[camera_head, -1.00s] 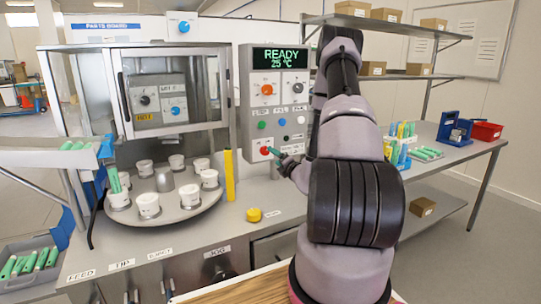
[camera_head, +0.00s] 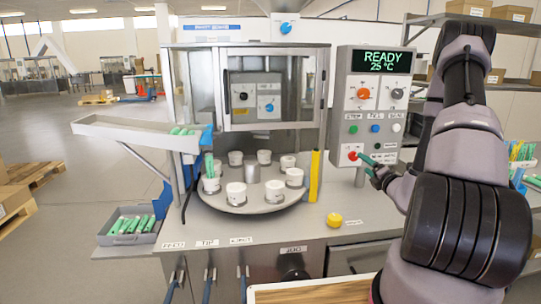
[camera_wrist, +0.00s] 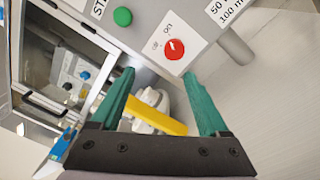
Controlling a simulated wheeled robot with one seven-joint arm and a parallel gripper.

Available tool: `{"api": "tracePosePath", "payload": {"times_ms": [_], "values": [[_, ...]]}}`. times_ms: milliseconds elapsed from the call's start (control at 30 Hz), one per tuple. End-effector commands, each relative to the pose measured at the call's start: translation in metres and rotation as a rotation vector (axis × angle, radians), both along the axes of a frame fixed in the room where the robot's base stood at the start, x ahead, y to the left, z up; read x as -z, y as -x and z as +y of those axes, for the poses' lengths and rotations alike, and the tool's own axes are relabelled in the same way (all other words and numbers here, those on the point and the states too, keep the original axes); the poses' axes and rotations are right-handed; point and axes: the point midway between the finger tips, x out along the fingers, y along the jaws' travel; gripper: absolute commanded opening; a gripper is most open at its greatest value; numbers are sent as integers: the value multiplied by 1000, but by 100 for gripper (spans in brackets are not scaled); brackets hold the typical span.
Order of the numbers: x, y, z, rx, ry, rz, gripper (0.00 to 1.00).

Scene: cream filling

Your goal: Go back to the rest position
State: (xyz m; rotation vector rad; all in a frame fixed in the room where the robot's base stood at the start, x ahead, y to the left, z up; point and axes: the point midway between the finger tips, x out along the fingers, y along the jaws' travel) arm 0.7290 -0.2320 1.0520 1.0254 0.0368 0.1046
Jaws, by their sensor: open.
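My gripper (camera_head: 369,163) is in front of the lower part of the control panel (camera_head: 372,98), close to the red knob (camera_head: 352,154). In the wrist view my gripper (camera_wrist: 160,82) has its two green fingers spread wide and nothing between them. The red knob (camera_wrist: 174,49), marked "on", lies just beyond the fingertips, with a green button (camera_wrist: 122,16) beside it. From the head view I cannot tell whether a fingertip touches the knob. The panel display (camera_head: 381,61) reads READY 25 °C.
A round turntable (camera_head: 243,209) with several white cups stands left of the panel, before a glass-doored cabinet (camera_head: 246,85). A tray of green tubes (camera_head: 129,228) is at the left.

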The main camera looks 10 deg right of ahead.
Motion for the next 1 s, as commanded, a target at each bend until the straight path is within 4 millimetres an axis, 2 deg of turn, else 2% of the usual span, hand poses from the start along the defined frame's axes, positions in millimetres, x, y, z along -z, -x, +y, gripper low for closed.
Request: {"api": "tracePosePath", "payload": {"times_ms": [133,233,300,400,533,633,767,900,1000], "values": [[-62,-6,61,-250,154,-95,78],[-107,6,118,-477,313,-177,78],[-132,23,154,-630,437,-234,78],[-159,54,198,-835,630,-318,78],[-180,103,239,-1078,904,-427,78],[-189,141,257,-1239,1136,-512,78],[-195,185,263,-1416,1462,-625,78],[-202,220,251,-1550,1845,-739,78],[-211,237,235,-1606,2139,-812,78]]}}
